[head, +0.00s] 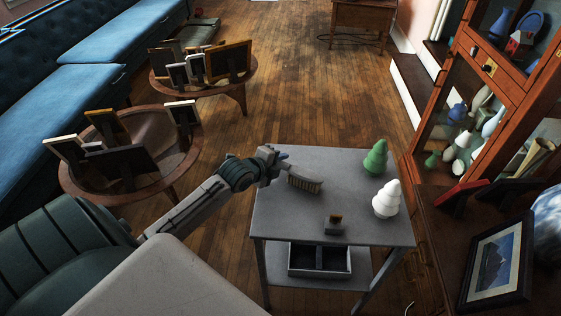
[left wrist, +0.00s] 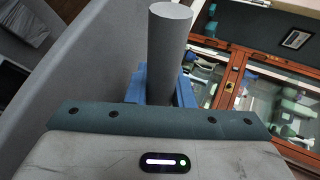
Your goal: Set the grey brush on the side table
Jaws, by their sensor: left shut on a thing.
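The grey brush (head: 306,183) has a grey back and handle with brown bristles pointing down. It is over the left back part of the grey side table (head: 290,222); I cannot tell whether the bristles touch the top. My left gripper (head: 283,160) is shut on its handle at the table's left back edge. In the left wrist view the handle shows as a grey cylinder (left wrist: 168,45) between blue fingers (left wrist: 160,88). My right gripper is not in view.
Round tables with picture frames stand left, a glass cabinet (head: 482,95) right.

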